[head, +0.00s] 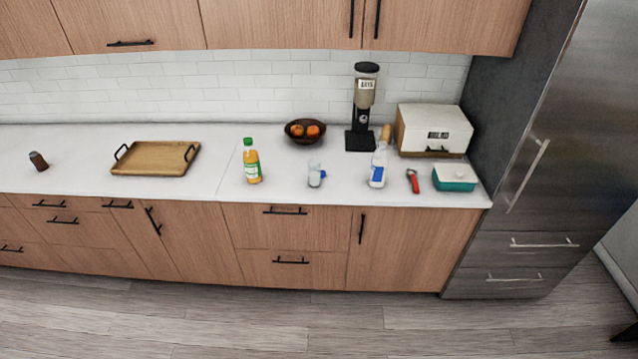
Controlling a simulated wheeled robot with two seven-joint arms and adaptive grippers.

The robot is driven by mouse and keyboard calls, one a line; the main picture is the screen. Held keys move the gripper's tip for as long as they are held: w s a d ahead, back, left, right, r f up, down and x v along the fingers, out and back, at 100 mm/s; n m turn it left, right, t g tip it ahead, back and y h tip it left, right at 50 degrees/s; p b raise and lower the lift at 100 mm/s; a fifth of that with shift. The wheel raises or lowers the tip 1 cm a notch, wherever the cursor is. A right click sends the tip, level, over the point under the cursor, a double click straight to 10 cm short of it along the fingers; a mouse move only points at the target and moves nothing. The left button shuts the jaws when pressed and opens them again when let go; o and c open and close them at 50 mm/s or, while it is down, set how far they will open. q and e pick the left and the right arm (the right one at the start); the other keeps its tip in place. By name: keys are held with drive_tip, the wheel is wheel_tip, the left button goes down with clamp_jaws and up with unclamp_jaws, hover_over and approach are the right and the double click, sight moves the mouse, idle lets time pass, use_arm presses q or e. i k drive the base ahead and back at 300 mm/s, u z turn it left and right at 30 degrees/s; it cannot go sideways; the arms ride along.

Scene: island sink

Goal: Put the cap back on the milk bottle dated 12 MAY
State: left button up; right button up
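A white bottle with a blue label (377,176) stands upright on the counter, right of the middle. It looks like a milk bottle. Its top looks pale, and I cannot tell whether a cap is on it. A small clear and white container (314,173) stands to its left. A small blue thing (323,174) is at that container's right side; it may be a cap, but it is too small to tell. No date is readable on either. Neither of my grippers is in view.
The counter also holds a juice bottle (252,165), a wooden tray (155,161), a fruit bowl (305,139), a black dispenser (361,140), a bread box (434,130), a red-handled tool (413,181), a teal dish (455,184) and a dark jar (38,161). The floor in front is clear.

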sight(380, 161)
drive_tip(key=z, duration=0.3)
drive_tip(key=i, duration=0.3)
drive_tip(key=z, duration=0.95)
drive_tip(key=i, duration=0.7)
drive_tip(key=z, duration=0.35)
drive_tip(key=i, duration=0.75)
drive_tip(key=u, duration=0.35)
